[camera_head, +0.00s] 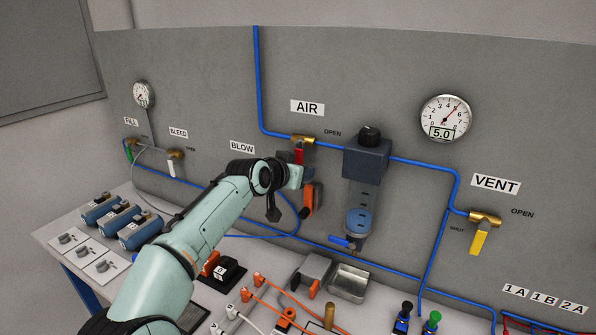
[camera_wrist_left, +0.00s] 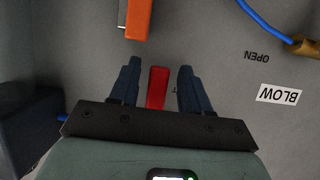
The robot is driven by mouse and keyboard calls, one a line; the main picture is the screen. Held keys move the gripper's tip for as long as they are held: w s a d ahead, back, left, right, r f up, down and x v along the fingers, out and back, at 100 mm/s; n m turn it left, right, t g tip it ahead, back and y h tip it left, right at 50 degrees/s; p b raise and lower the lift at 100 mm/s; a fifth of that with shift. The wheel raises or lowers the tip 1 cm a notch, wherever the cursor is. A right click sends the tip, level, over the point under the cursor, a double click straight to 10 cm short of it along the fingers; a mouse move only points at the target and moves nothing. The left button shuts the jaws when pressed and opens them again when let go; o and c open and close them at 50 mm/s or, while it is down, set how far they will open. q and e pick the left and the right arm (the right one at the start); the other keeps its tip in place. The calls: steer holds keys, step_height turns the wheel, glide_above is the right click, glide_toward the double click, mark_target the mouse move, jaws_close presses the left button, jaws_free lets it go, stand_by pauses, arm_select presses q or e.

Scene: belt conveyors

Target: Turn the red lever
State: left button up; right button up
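The red lever (camera_head: 299,155) hangs down from the brass valve (camera_head: 303,140) under the AIR label on the grey panel. Its lower part is hidden behind my left gripper (camera_head: 297,163) in the head view. In the left wrist view, the red lever (camera_wrist_left: 157,88) shows between the two dark fingers of my left gripper (camera_wrist_left: 159,80). The fingers are apart, one on each side, with a visible gap to the lever on both sides. My right gripper is in neither view.
An orange-and-black tool (camera_head: 312,200) hangs just below the lever; its orange part (camera_wrist_left: 138,18) shows in the wrist view. The blue pipe (camera_head: 257,80) and dark filter unit (camera_head: 367,160) are close by. The yellow VENT lever (camera_head: 479,239) is farther right.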

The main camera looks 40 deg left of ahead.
arm_select(q)
steer(key=b+v, duration=0.1)
steer(key=v, duration=1.2)
steer(key=shift+s+b, duration=0.2)
steer(key=shift+b, duration=0.1)
steer(key=shift+d, duration=0.1)
